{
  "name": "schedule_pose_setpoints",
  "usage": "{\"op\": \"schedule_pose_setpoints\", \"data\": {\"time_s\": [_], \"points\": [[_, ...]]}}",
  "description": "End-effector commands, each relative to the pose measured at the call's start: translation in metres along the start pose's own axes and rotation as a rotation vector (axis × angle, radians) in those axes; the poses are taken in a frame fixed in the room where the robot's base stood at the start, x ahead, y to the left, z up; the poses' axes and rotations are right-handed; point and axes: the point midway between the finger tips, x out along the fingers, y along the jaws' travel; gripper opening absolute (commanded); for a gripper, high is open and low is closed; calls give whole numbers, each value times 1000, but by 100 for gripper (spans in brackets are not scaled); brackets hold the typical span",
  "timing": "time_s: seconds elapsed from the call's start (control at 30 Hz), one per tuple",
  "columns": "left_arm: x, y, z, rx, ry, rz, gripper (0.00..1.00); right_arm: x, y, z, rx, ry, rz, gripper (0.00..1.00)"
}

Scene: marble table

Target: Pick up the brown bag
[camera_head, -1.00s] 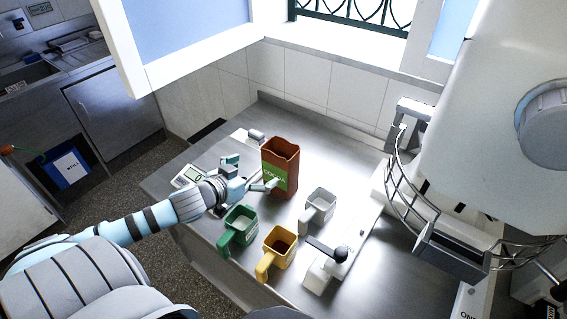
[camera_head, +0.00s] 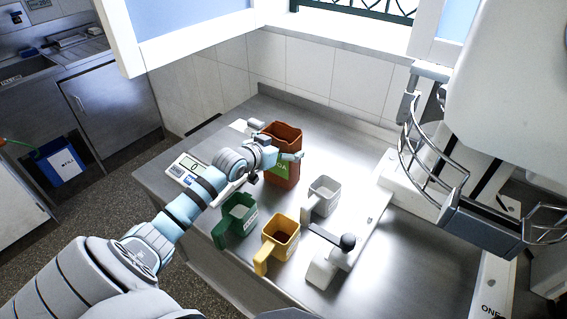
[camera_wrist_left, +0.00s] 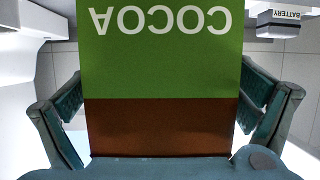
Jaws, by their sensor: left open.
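The brown bag (camera_head: 290,176) stands upright on the steel counter in the head view, with an open top and a green label. In the left wrist view the bag (camera_wrist_left: 160,125) fills the middle, its label reading COCOA upside down. My left gripper (camera_head: 278,141) is open with its fingers on either side of the bag's upper part. In the wrist view a finger shows at each side of the bag; I cannot tell whether they touch it. My right gripper is not in view.
A green cup (camera_head: 238,216), a yellow cup (camera_head: 280,236) and a grey cup (camera_head: 322,196) stand in front of the bag. A scale (camera_head: 187,167) lies left, under my arm. A white block with a black-knobbed lever (camera_head: 328,262) is nearer. A large white machine stands right.

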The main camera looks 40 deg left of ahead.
Motion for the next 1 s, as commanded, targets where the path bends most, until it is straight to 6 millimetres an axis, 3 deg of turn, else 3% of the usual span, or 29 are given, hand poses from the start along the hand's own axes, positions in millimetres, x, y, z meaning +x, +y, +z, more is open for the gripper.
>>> {"op": "schedule_pose_setpoints", "data": {"time_s": [0.07, 0.4, 0.77, 0.87, 1.0], "points": [[0, 0, -1, 0, 0, 0, 97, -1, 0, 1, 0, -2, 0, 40], [0, 1, -1, 0, 0, 1, 43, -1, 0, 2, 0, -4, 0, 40], [-4, 1, -11, 2, 2, 2, 42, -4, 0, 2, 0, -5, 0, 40], [-11, 1, -28, 3, 4, 1, 42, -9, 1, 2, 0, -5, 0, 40], [-28, 0, -69, 5, 7, 1, 42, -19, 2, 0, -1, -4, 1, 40]]}}
